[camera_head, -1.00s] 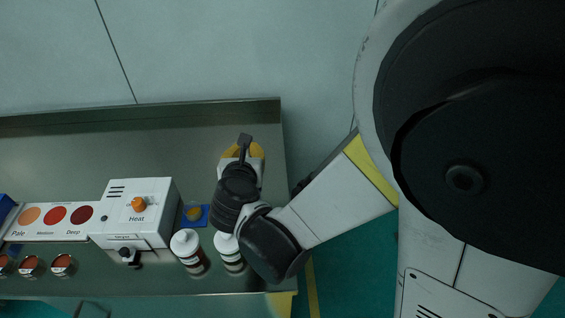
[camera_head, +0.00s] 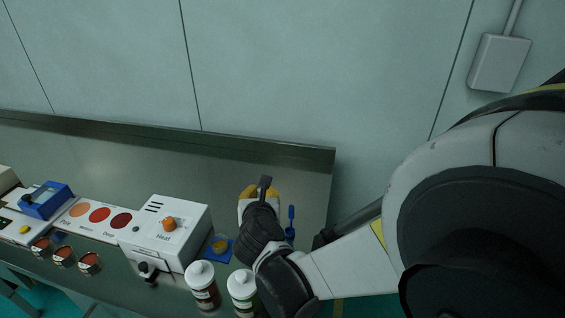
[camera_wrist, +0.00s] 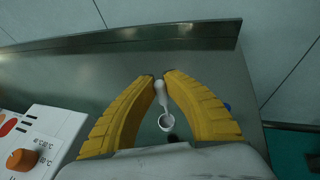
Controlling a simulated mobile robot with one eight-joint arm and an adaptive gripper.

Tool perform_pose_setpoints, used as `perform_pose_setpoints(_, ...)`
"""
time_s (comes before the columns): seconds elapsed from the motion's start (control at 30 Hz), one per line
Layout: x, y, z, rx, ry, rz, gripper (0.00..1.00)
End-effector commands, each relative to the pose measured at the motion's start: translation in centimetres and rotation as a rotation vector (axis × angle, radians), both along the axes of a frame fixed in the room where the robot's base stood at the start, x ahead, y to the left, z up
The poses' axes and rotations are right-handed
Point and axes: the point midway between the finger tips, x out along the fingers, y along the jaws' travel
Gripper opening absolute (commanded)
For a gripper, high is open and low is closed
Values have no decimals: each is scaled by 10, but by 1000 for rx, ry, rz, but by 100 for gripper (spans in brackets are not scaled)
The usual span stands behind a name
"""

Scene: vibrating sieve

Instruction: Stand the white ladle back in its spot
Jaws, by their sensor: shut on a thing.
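The white ladle (camera_wrist: 161,94) is pinched between the tips of my gripper's yellow fingers (camera_wrist: 160,80) in the wrist view. Its small round bowl shows between the fingers, nearer the palm. In the head view my gripper (camera_head: 260,192) is over the right part of the metal bench, beyond the white bottles, and the ladle is hidden there. A blue upright tool (camera_head: 291,214) stands just right of my gripper. I cannot make out the ladle's own spot.
A white heater box (camera_head: 166,232) with an orange knob is left of my gripper. A blue mat (camera_head: 217,251) lies between them. Two capped bottles (camera_head: 201,283) (camera_head: 242,290) stand at the front. The bench's back (camera_head: 140,150) is clear, with a raised rear edge.

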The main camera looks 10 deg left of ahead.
Motion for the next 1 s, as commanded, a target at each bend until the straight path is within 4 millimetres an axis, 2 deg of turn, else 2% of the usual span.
perform_pose_setpoints(0.13, 1, 1, -14, 0, 0, -1, 0)
perform_pose_setpoints(0.3, 1, 1, -41, 0, 0, -1, 0)
perform_pose_setpoints(0.67, 0, 0, -44, 0, 0, -1, 0)
perform_pose_setpoints(0.7, 0, 0, -43, 0, 0, -1, 20)
perform_pose_setpoints(0.73, 0, 0, -42, 0, 0, -1, 30)
perform_pose_setpoints(1.0, 0, 0, -42, 0, 0, -1, 31)
